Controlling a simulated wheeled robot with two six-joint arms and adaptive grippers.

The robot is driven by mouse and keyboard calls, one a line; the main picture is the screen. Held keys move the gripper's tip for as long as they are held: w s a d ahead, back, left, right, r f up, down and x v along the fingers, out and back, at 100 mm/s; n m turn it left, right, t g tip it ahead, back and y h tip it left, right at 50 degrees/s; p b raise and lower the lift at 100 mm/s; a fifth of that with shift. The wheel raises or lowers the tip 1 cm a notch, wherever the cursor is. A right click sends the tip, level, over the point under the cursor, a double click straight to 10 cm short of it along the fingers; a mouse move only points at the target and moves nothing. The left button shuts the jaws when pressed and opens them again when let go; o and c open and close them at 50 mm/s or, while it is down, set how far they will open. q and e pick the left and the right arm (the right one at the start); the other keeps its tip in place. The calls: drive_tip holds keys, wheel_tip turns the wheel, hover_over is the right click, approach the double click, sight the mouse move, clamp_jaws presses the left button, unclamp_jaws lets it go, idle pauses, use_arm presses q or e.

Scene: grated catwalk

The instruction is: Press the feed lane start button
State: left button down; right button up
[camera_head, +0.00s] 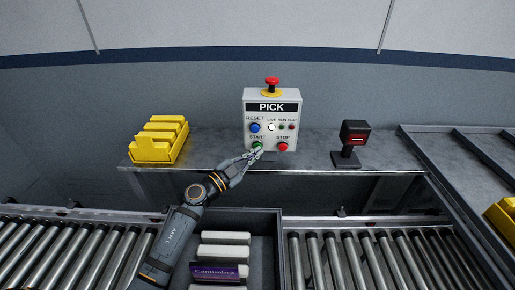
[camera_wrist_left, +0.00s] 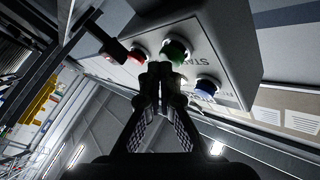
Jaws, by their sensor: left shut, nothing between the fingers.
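The grey control box (camera_head: 271,115) labelled PICK stands on the shelf at the back. Its green START button (camera_head: 257,144) is at the lower left, partly covered by my gripper, with a blue RESET button (camera_head: 255,127) above it and a red STOP button (camera_head: 282,146) to its right. My left gripper (camera_head: 254,152) is shut and empty, its tips at or just in front of the green button. In the left wrist view the shut fingertips (camera_wrist_left: 160,68) are right by the green button (camera_wrist_left: 175,50); I cannot tell whether they touch. My right gripper is not in view.
A red emergency knob (camera_head: 272,82) tops the box. Yellow bins (camera_head: 160,139) stand left on the shelf (camera_head: 210,145), and a black scanner (camera_head: 354,143) stands right. Roller conveyors (camera_head: 345,262) flank a dark tote (camera_head: 270,222) holding boxes in front.

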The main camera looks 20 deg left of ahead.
use_arm(q)
drive_tip(key=shift+w+a, duration=0.2)
drive_tip(key=shift+w, duration=0.5)
idle(0.6)
drive_tip(key=shift+s, duration=0.15)
drive_tip(key=shift+s+d+p, duration=0.2)
drive_tip(key=shift+s+p, duration=0.15)
drive_tip(key=shift+s, duration=0.2)
drive_tip(key=shift+s+d+p, duration=0.15)
drive_tip(key=shift+s+p, duration=0.2)
drive_tip(key=shift+s, duration=0.15)
drive_tip(key=s+p, duration=0.1)
drive_tip(key=s, duration=0.1)
drive_tip(key=s+d+p, duration=0.1)
drive_tip(key=s, duration=0.1)
drive_tip(key=shift+s+d, duration=0.2)
drive_tip(key=shift+s, duration=0.2)
drive_tip(key=shift+f, duration=0.1)
